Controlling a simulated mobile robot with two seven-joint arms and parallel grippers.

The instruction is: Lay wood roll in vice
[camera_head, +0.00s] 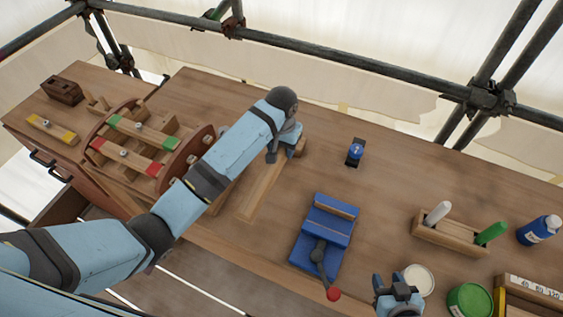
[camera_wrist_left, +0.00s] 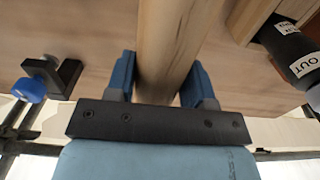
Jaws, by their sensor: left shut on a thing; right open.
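The wood roll (camera_head: 262,190) is a pale wooden rod lying slantwise low over or on the bench, left of the vice. My left gripper (camera_head: 284,143) is at its far end. In the left wrist view my left gripper (camera_wrist_left: 160,88) has its two blue fingers on either side of the wood roll (camera_wrist_left: 168,40), shut on it. I cannot tell whether the roll touches the bench. The blue vice (camera_head: 312,252) stands at mid-bench, with a dark handle ending in a red knob. My right gripper (camera_head: 398,290) is open and empty at the bottom, right of the vice.
A blue-knobbed black clamp (camera_head: 355,152) stands behind the vice. A wooden rack (camera_head: 450,235) with white and green handles, a blue bottle (camera_head: 538,230) and tins (camera_head: 470,300) are at right. A rack with coloured bars (camera_head: 140,145) is at left. The bench behind the vice is mostly clear.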

